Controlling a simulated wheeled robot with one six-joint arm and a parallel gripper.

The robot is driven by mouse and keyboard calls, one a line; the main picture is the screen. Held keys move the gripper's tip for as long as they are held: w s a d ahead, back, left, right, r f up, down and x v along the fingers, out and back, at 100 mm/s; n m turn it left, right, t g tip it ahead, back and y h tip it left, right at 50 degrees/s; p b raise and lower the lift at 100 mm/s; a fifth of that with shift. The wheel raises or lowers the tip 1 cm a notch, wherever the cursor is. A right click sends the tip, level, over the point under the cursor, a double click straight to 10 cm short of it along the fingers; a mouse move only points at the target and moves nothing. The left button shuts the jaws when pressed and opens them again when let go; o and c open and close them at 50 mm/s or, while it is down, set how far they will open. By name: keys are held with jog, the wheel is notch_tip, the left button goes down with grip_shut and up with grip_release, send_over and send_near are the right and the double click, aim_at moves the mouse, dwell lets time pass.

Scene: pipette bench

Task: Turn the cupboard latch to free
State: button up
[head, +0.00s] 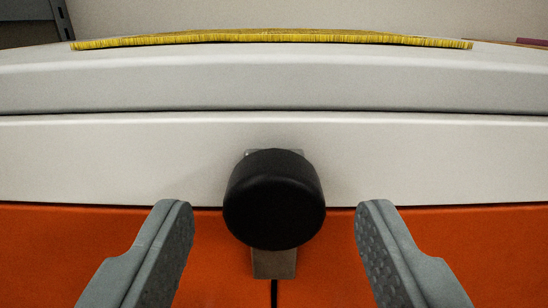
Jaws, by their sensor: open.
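The cupboard latch has a black round knob (274,200) in the middle of the head view. A metal plate (274,264) shows below the knob, and a small bit of metal shows above it. The latch sits over the join of a white panel and the orange cupboard front. My gripper (274,222) is open, with one grey finger on each side of the knob. Gaps show between both fingers and the knob, and nothing is held. The knob hides most of the latch behind it, so its turn position cannot be told.
The orange cupboard front (430,235) has a dark vertical seam below the latch. A white panel (120,160) and a white bench edge (120,85) lie above it. A yellow ridged strip (274,36) lies on the bench top. A grey metal frame stands at the top left.

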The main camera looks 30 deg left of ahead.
jog(key=shift+x, duration=0.9)
grip_shut()
